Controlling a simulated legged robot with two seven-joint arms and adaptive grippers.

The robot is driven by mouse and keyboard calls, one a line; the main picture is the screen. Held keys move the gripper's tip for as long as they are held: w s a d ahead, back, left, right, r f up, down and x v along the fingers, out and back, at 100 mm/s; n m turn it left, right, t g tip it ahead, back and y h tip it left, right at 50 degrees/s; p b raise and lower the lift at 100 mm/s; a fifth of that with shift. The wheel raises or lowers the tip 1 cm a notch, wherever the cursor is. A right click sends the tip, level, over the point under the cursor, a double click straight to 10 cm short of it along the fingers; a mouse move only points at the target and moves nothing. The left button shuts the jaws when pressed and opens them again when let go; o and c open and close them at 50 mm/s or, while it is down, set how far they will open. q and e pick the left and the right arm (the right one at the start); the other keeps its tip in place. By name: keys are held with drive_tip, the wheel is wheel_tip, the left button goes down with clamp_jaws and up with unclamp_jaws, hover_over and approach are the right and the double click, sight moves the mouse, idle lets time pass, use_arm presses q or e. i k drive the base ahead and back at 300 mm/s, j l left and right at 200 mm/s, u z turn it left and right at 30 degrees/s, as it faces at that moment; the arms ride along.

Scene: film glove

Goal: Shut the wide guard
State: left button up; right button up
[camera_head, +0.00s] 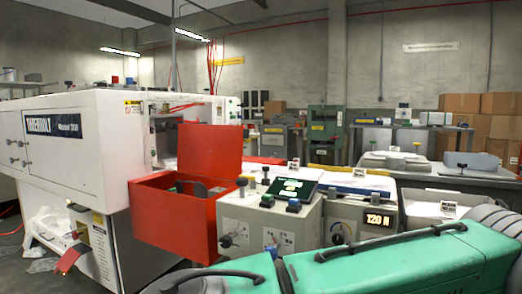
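A red guard (209,152) stands at the machine's open end, with one panel upright. A red box-like part (172,218) sits below and in front of it, with a dark opening between them. I cannot tell for sure which red part is the wide guard; the upright panel looks raised. The white machine (75,145) is on the left, beside the red parts. Neither of my grippers can be made out in the head view.
A control box (262,225) with buttons and a lit screen (291,188) stands right of the red parts. A teal casing (400,268) with a black handle fills the lower right, close by. Crumpled clear plastic (46,222) lies at lower left. Cartons (462,103) are stacked behind.

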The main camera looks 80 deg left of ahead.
sight(225, 142)
drive_tip(key=u, duration=3)
